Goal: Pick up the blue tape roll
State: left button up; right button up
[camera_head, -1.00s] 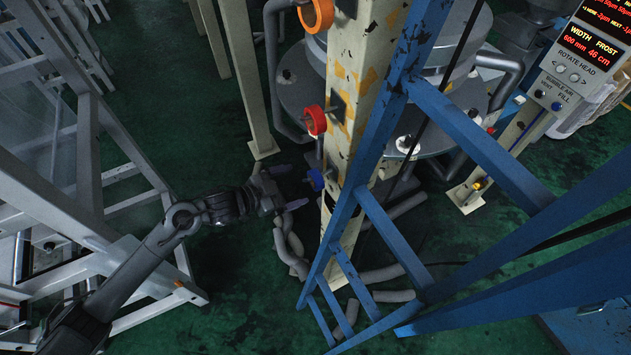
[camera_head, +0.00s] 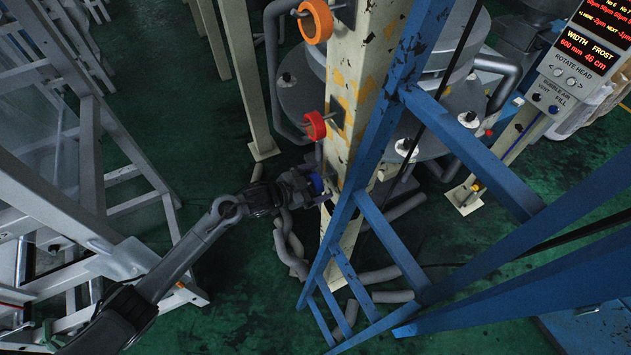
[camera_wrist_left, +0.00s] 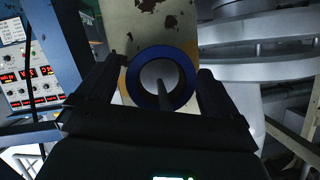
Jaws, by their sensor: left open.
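The blue tape roll (camera_head: 317,184) hangs low on the side of the cream, paint-chipped post (camera_head: 352,120), below a red roll. My left gripper (camera_head: 318,188) is at the roll, with its fingers reaching to either side of it and hiding most of it in the head view. In the left wrist view the blue roll (camera_wrist_left: 162,77) faces me as a ring around a peg, between the two open fingers of my left gripper (camera_wrist_left: 158,90). I cannot tell whether either finger touches it. My right gripper is not in view.
A red roll (camera_head: 315,126) and an orange roll (camera_head: 316,21) hang higher on the same post. A blue steel frame (camera_head: 375,150) stands close on the right. Grey hoses (camera_head: 290,245) lie on the green floor below. White metal framing (camera_head: 95,160) stands at the left.

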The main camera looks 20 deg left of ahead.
pick_arm(q)
jog(key=c, duration=1)
jog(key=shift+r, duration=0.1)
